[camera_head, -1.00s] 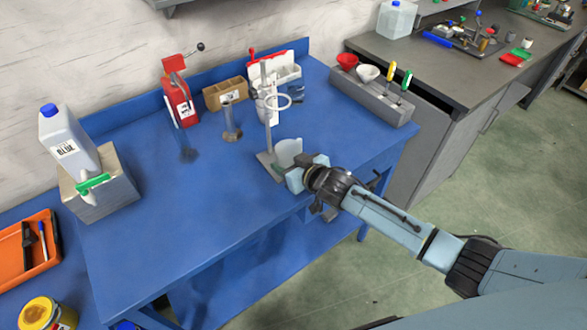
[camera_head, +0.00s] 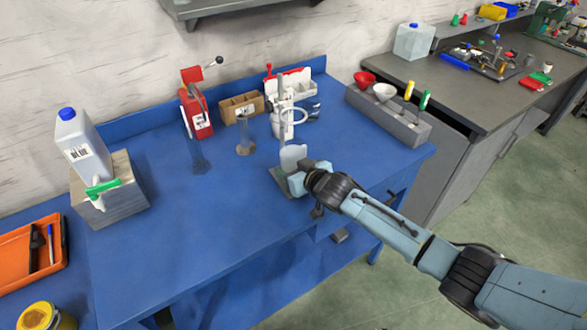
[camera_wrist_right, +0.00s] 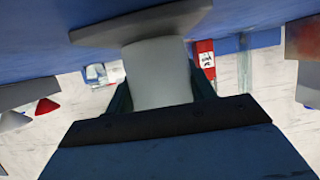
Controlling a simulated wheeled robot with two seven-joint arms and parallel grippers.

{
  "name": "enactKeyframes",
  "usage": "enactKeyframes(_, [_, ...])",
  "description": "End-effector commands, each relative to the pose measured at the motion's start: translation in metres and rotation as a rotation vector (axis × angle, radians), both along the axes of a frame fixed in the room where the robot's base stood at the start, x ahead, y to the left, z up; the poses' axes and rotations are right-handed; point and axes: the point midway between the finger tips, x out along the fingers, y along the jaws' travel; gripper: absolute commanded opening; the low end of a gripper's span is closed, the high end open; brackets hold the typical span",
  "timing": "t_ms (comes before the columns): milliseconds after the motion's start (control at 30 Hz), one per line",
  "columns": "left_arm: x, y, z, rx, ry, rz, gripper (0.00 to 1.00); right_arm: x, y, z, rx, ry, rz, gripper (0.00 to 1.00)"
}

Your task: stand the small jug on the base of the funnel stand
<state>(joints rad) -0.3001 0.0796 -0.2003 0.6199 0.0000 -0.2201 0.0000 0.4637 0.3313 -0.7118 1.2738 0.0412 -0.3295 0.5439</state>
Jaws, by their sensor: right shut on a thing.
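The small jug (camera_head: 293,157) is pale and translucent, and it looks upright in the head view. My right gripper (camera_head: 298,182) is shut on it from the near right side and hides part of it. The jug also fills the middle of the right wrist view (camera_wrist_right: 158,75). The funnel stand has a flat grey base (camera_head: 280,178), an upright rod (camera_head: 281,100) and a white ring (camera_head: 294,115). The jug is over the base, beside the rod. In the wrist view its end meets the grey plate (camera_wrist_right: 110,30); I cannot tell whether it rests there. My left gripper is out of view.
Behind the stand are a white-and-red rack (camera_head: 300,85) and a cardboard box (camera_head: 240,106). A glass cylinder (camera_head: 244,135) and a red dispenser (camera_head: 196,115) stand to the left. A grey holder (camera_head: 390,115) with funnels is at right. The blue table's front middle is clear.

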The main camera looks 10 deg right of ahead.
Motion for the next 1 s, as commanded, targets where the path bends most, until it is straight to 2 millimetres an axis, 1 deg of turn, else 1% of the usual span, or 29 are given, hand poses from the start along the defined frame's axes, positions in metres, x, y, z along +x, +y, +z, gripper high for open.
enactKeyframes(33, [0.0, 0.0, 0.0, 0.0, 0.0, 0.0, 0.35, 0.0, 0.0, 0.0, 0.0, -0.001, 0.0, 0.56])
enactKeyframes(200, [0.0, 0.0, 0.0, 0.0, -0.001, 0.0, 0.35, 0.0, 0.0, 0.0, 0.0, -0.001, 0.0, 0.78])
enactKeyframes(233, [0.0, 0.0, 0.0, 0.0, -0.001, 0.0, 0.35, 0.0, 0.0, 0.0, 0.0, -0.001, 0.0, 0.8])
enactKeyframes(733, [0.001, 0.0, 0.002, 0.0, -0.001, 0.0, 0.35, -0.002, -0.001, 0.0, -0.001, 0.001, -0.001, 0.8])
enactKeyframes(867, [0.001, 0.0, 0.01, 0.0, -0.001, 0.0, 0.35, -0.013, -0.005, 0.002, -0.001, 0.003, -0.001, 0.8])
enactKeyframes(1000, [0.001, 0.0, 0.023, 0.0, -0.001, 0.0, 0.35, -0.037, -0.012, 0.004, -0.001, 0.004, 0.0, 0.8])
